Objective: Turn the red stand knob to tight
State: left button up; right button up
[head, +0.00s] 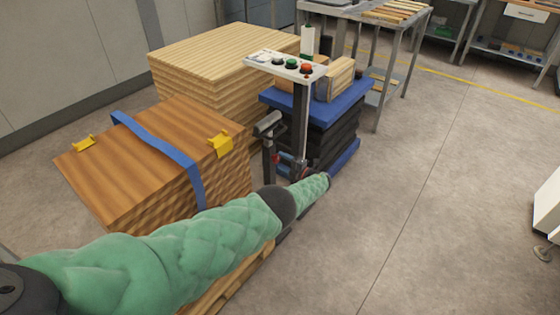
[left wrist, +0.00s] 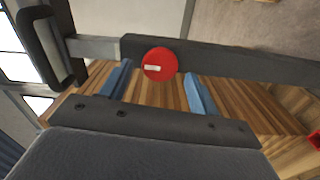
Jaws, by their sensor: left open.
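The red stand knob (left wrist: 159,65) is a round disc with a short white mark, on the dark post (left wrist: 240,62) of the stand. My left gripper (left wrist: 158,76) is open, with its blue fingers on either side of the knob. A gap shows between each finger and the knob, and nothing is gripped. In the head view my green left arm reaches to the roller stand (head: 269,155), beside the wood stack. There the gripper (head: 288,160) is small and partly hidden, and the knob cannot be told clearly. My right gripper is not in view.
A brown wood stack (head: 150,155) with a blue strap stands left of the stand. A control panel (head: 286,66) on a post and a blue lift table (head: 345,110) are just behind. Open floor (head: 430,200) lies to the right.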

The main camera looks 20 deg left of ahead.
pick_arm(q)
jog(key=shift+p+v, duration=0.3)
jog(key=shift+v, duration=2.35)
